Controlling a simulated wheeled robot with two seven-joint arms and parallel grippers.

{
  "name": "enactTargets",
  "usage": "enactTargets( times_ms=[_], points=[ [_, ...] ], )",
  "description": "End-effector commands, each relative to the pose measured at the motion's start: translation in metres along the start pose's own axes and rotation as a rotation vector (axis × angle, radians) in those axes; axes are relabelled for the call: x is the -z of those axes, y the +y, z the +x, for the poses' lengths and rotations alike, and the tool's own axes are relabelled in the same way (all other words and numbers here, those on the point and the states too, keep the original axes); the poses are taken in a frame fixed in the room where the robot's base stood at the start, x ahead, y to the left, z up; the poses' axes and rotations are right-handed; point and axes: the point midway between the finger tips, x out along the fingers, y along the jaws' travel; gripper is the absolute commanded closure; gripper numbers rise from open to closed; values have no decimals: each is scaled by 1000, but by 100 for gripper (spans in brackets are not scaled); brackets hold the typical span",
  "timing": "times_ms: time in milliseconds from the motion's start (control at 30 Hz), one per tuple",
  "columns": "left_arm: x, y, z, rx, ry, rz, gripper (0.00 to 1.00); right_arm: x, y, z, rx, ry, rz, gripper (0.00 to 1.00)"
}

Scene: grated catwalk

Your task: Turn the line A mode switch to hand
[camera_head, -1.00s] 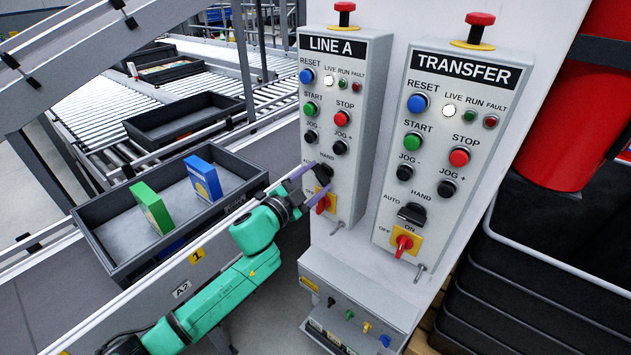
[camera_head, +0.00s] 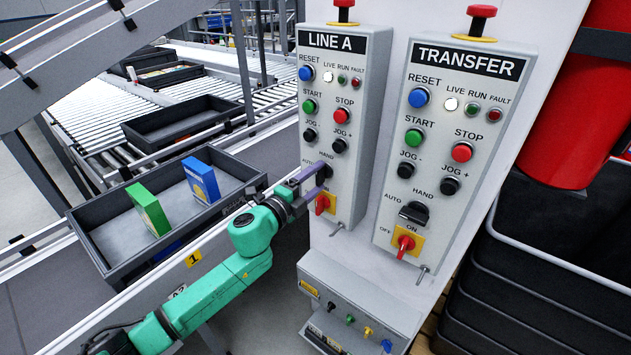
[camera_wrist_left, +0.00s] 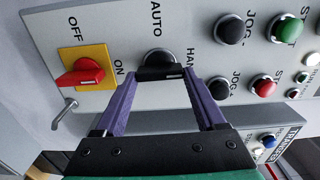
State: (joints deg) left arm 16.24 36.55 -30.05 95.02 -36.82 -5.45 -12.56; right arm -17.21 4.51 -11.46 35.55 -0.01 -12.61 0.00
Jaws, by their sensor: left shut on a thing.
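The LINE A panel (camera_head: 345,110) stands upright in the head view. Its black mode switch (camera_head: 323,170) sits low on the panel, between the jog buttons and the red-on-yellow OFF/ON switch (camera_head: 321,205). My left gripper (camera_head: 322,182) has its purple fingers on either side of the mode switch. In the left wrist view the gripper (camera_wrist_left: 162,80) is shut on the black handle (camera_wrist_left: 157,72). The white mark on the handle lies at its end toward the HAND lettering, which a finger partly covers. My right gripper is not in view.
The TRANSFER panel (camera_head: 455,140) with a similar black switch (camera_head: 413,212) stands to the right. A small grey box (camera_head: 350,300) is mounted below. A grey tray (camera_head: 100,240) with a green box (camera_head: 148,209) and a blue box (camera_head: 201,180) sits on the conveyor at left.

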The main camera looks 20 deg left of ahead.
Motion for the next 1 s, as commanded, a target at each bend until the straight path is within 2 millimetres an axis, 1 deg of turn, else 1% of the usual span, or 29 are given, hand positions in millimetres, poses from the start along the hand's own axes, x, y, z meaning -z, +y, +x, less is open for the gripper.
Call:
enactTargets(
  times_ms=[33,567,600,633,667,900,1000],
  points=[
    [1,3,0,-5,1,12,83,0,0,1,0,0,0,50],
    [1,3,0,-5,2,40,83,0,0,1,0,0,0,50],
    [1,3,0,-5,2,40,20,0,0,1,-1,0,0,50],
    [1,3,0,-5,2,39,8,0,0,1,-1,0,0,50],
    [1,3,0,-5,2,39,0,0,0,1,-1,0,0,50],
    [0,2,-1,-3,1,38,0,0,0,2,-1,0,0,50],
    [0,4,-8,-4,0,38,0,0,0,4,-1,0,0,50]
  ],
)
